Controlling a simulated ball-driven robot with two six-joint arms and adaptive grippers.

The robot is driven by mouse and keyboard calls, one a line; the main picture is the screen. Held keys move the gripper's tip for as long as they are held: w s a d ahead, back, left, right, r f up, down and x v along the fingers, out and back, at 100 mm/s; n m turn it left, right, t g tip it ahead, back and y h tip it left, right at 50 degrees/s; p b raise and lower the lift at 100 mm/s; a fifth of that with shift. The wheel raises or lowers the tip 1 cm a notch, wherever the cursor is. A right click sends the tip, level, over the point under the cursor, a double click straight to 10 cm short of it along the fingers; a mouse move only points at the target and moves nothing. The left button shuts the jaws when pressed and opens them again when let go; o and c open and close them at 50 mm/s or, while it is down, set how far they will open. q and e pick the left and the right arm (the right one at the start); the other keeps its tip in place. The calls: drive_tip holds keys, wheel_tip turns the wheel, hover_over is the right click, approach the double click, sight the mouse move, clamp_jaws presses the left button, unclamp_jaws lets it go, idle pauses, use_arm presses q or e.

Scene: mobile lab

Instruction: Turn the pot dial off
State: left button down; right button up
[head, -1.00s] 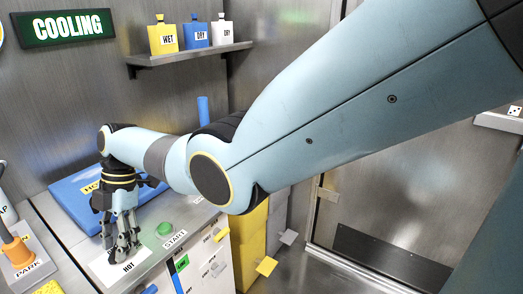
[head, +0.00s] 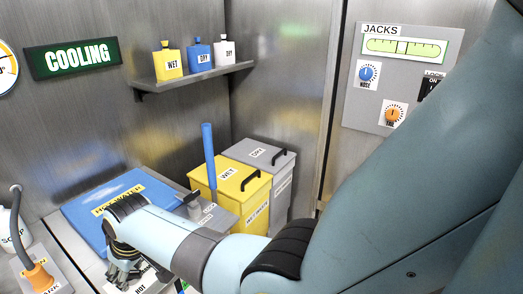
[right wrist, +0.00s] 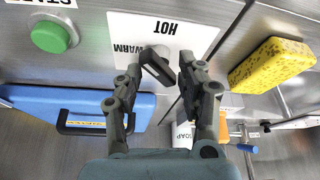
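The pot dial (right wrist: 157,65) is a dark knob on a white plate (right wrist: 195,32) marked HOT and WARM in the right wrist view. My right gripper (right wrist: 160,72) is open. One finger is to the left of the knob and the other to its right, close by; I cannot tell whether either touches it. In the head view my right gripper (head: 122,272) points down beside the HOT label (head: 142,288), and the dial is hidden there. My left gripper is not in view.
A green button (right wrist: 50,37) and a yellow sponge (right wrist: 273,65) flank the plate. A blue lid (head: 85,215), a soap bottle (head: 10,235) and an orange PARK lever (head: 38,275) are near. Yellow (head: 215,190) and grey (head: 275,155) bins stand behind the counter.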

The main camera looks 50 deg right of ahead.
drive_tip(key=shift+a+f+m+h+b, duration=0.1)
drive_tip(key=shift+m+h+b, duration=0.2)
drive_tip(key=shift+m, duration=0.3)
drive_tip(key=shift+a+f+m+h+b, duration=0.1)
drive_tip(key=shift+m+h+b, duration=0.1)
drive_tip(key=shift+m+b, duration=0.3)
drive_tip(key=p+v, duration=1.2)
drive_tip(key=p, duration=0.2)
drive_tip(key=s+d+f+b, duration=0.2)
drive_tip(key=s+f+b, duration=0.3)
drive_tip(key=s+f, duration=0.3)
drive_tip(key=s+d+f+g+b, duration=0.1)
drive_tip(key=s+d+f+b, duration=0.2)
drive_tip(key=s+f, duration=0.6)
drive_tip(key=s+d+f+g+b, duration=0.1)
drive_tip(key=s+d+f+b, duration=0.2)
drive_tip(key=s+f+b, duration=0.5)
drive_tip(key=shift+s+f, duration=0.75)
drive_tip(key=shift+f, duration=5.2)
